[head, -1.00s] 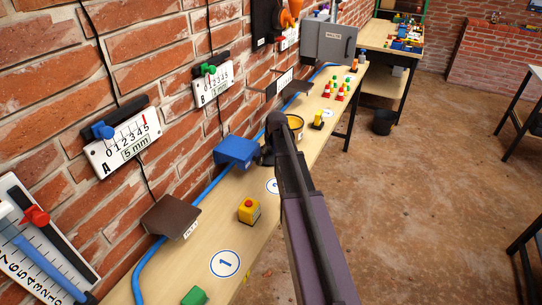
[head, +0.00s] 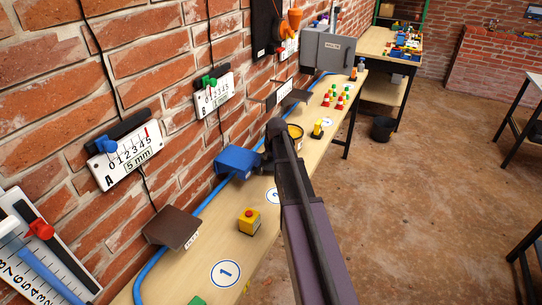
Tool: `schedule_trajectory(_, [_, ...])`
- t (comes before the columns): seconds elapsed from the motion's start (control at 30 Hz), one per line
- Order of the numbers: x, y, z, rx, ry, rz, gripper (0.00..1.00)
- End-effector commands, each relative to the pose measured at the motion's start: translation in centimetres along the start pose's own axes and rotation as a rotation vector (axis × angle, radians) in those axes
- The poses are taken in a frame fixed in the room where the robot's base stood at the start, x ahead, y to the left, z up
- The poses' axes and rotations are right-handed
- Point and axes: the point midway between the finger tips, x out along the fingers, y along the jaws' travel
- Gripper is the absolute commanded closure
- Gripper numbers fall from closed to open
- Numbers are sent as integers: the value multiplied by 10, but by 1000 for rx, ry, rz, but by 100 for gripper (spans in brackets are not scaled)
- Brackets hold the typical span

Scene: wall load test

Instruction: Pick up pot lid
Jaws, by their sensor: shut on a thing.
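I cannot pick out a pot lid for certain. A round dark-rimmed vessel, yellow inside (head: 295,131), stands on the bench, partly hidden behind my arm. My gripper (head: 263,162) is small and dark in the head view, left of my arm, at the right edge of a blue wall bracket (head: 236,161). It looks shut on that bracket's edge; the fingertips are largely hidden.
A long wooden bench (head: 205,250) runs along the brick wall. The floor (head: 420,210) to the right is open.

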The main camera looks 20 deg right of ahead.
Motion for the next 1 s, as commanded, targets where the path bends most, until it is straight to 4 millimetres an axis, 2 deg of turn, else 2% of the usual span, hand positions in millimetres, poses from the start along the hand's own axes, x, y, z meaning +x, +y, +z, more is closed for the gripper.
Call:
schedule_trajectory(0.03, [-8, 0, -4, 0, 0, 0, 100])
schedule_trajectory(0.17, [-20, 0, -8, 0, 0, 0, 100])
schedule_trajectory(0.6, [-63, 32, 80, 3, 0, 0, 100])
schedule_trajectory(0.8, [-78, 43, 108, 1, 0, 0, 100])
schedule_trajectory(1.0, [-85, 50, 123, 1, 0, 0, 100])
